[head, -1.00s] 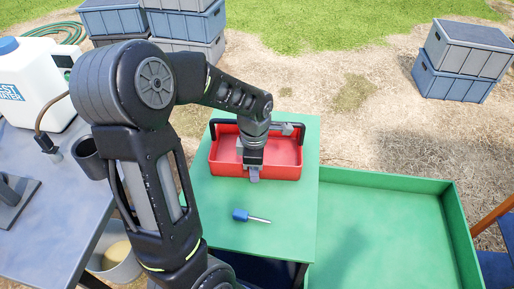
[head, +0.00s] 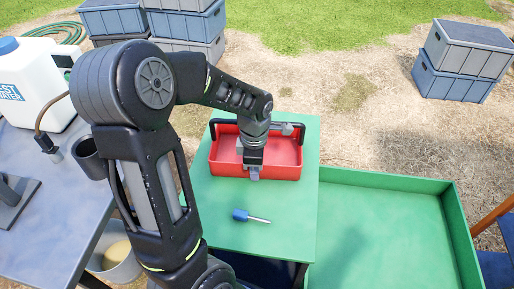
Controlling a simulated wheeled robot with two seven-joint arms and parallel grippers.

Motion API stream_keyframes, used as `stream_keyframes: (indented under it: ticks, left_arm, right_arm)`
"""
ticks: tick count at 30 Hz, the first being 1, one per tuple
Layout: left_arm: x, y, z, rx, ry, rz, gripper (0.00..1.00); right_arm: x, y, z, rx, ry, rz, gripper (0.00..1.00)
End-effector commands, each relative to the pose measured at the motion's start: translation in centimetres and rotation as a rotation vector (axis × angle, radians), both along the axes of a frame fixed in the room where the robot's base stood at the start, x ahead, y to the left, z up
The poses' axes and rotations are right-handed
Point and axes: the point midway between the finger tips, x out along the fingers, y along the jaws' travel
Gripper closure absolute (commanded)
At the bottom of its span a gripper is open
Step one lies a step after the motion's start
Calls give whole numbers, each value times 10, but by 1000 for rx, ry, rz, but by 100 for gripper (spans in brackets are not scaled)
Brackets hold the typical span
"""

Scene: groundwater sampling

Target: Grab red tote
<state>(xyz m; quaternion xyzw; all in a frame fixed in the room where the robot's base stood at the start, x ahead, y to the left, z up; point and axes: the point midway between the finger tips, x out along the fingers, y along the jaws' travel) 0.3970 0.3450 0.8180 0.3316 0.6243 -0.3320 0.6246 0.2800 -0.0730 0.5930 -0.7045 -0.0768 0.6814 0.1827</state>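The red tote (head: 283,156) is an open, shallow tray with a black handle along its far side. It sits on the green table (head: 215,222). My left gripper (head: 254,173) hangs pointing down over the tote's near side, by its near wall. Its wrist hides part of the tote's inside and of the handle. From this angle I cannot tell whether the fingers are open or shut, or whether they touch the wall. My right gripper is not in view.
A blue-handled screwdriver (head: 242,215) lies on the green table, nearer than the tote. A large green tray (head: 385,225) adjoins at the right. A grey table (head: 45,240) with a white jug (head: 30,85) stands left. Blue-grey crates (head: 455,80) stand on the ground behind.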

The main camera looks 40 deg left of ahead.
Motion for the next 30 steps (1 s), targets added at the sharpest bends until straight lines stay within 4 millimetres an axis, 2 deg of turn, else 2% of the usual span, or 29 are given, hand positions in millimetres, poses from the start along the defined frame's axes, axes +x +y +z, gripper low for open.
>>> stream_keyframes:
  ticks: [20, 26, 30]
  left_arm:
    - [1, 0, 2, 0, -2, 0, 100]
    - [2, 0, 23, 1, -7, -1, 100]
    - [2, 0, 50, 1, -7, -1, 100]
  right_arm:
    - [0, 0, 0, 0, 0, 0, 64]
    - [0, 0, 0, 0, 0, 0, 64]
    - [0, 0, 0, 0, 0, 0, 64]
